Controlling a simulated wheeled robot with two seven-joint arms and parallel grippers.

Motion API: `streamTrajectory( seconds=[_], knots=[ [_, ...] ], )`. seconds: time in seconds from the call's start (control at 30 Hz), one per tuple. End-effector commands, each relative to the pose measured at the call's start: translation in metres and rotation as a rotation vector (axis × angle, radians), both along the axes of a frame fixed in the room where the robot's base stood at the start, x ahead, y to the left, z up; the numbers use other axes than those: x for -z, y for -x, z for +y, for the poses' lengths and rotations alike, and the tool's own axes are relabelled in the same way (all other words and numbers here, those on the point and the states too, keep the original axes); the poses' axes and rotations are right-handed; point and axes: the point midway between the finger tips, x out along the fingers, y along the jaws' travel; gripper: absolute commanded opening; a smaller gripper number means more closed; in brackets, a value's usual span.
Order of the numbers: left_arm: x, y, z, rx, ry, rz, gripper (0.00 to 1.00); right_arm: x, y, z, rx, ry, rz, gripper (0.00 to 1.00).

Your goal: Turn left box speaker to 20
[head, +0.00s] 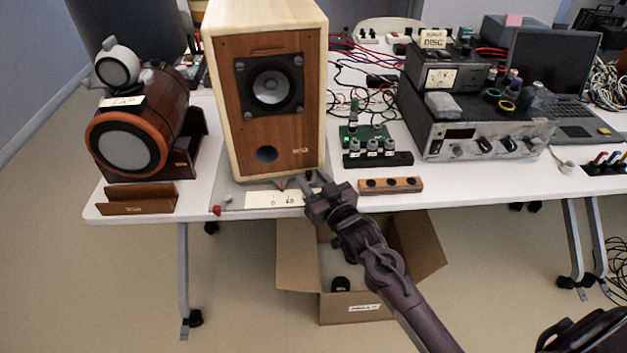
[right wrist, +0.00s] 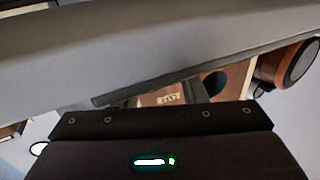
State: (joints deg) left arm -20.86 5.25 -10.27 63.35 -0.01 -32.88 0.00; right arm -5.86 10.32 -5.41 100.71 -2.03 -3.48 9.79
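The box speaker (head: 228,110) stands upright on the table, a tall pale wood cabinet with a brown front, a round driver and a port hole. It is the only box-shaped speaker in view. A white card (head: 262,200) with printed numbers lies at its front foot; I cannot read an angle. My right gripper (head: 316,179) is at the speaker's lower right front corner, its two fingertips apart with nothing between them. Whether it touches the cabinet I cannot tell. The right wrist view shows the speaker's lower front (right wrist: 168,98) close beyond the fingers. My left gripper is not in view.
A barrel-shaped speaker (head: 155,115) stands left of the box speaker, with a brown holder (head: 137,199) before it. A circuit board, a wooden strip (head: 390,185) and an amplifier (head: 470,130) are to the right. An open carton (head: 295,275) is on the floor below.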

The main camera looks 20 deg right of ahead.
Motion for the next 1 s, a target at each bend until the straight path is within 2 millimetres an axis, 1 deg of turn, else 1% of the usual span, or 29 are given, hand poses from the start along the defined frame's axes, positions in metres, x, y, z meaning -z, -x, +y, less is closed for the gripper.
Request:
streamTrajectory(
  seconds=[0.17,0.27,0.5,0.6,0.7,0.8,1.0],
  knots=[
    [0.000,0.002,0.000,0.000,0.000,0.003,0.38,0.000,0.001,0.000,0.000,0.000,0.000,0.38],
    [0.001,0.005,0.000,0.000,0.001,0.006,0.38,0.000,0.009,-0.001,0.000,0.000,0.000,0.38],
    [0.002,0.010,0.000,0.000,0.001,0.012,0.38,0.001,0.048,-0.007,0.000,0.000,0.003,0.38],
    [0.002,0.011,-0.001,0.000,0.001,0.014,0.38,0.001,0.062,-0.009,0.000,0.000,0.003,0.38],
    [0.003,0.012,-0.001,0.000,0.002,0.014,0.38,0.001,0.071,-0.011,0.000,0.000,0.001,0.38],
    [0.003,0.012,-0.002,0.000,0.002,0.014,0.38,0.000,0.076,-0.012,0.000,0.000,0.000,0.38],
    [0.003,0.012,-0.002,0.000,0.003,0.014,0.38,0.000,0.077,-0.012,0.000,0.000,-0.001,0.38]
  ],
)
